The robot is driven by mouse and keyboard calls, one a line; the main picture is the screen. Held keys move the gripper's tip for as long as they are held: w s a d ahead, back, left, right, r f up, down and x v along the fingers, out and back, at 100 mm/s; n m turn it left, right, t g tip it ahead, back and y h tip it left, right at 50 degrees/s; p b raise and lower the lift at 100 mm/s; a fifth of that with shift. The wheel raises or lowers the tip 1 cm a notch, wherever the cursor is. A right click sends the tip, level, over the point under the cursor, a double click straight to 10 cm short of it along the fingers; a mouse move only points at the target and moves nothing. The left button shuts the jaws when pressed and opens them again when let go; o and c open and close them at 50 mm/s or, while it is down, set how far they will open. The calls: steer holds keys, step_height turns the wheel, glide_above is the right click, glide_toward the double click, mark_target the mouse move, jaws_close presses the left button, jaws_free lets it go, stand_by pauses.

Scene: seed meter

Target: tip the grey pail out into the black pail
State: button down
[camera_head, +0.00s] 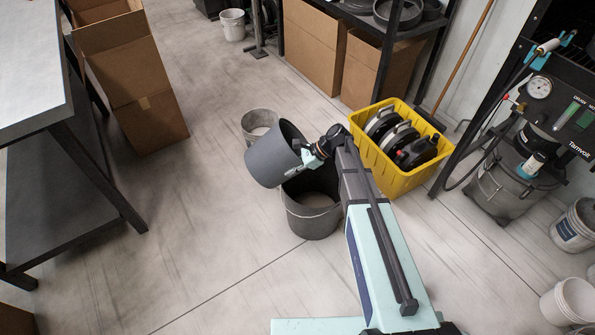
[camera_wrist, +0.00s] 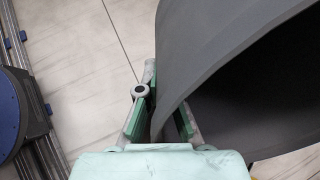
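The grey pail (camera_head: 270,158) is in the air in the head view, strongly tilted with its mouth toward the right. It hangs above and left of the black pail (camera_head: 312,222), which stands upright on the floor. My gripper (camera_head: 302,164) holds the grey pail near its rim. In the wrist view the wall of the grey pail (camera_wrist: 205,50) passes between the two fingers of my gripper (camera_wrist: 160,118). Lighter material shows inside the black pail; part of its mouth is hidden by the grey pail and my arm. I see no falling stream.
A smaller grey bucket (camera_head: 258,122) stands just behind the held pail. A yellow crate (camera_head: 398,178) with several dark items is close on the right of my arm. A table (camera_head: 60,190) and a cardboard box (camera_head: 135,85) are on the left. The floor between is free.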

steer(key=h, duration=0.2)
steer(key=a+r+t+h+p, duration=0.1)
steer(key=h, duration=0.1)
steer(key=shift+s+a, duration=0.15)
steer(key=shift+a, duration=0.05)
steer(key=h+p, duration=0.1)
steer(key=h, duration=0.1)
steer(key=h+p, duration=0.1)
steer(key=shift+d+f+t+h+p, duration=0.25)
steer(key=shift+d+t+h+p, duration=0.05)
steer(key=shift+d+t, duration=0.1)
steer(key=shift+w+d+f+n+t+h, duration=0.15)
steer(key=shift+d+h, duration=0.1)
steer(key=shift+h, duration=0.4)
steer(key=shift+w+d+f+n+t+h, duration=0.1)
steer(key=shift+d+f+n+t+h, duration=0.1)
steer(key=shift+h, duration=0.45)
steer(key=shift+r, duration=0.1)
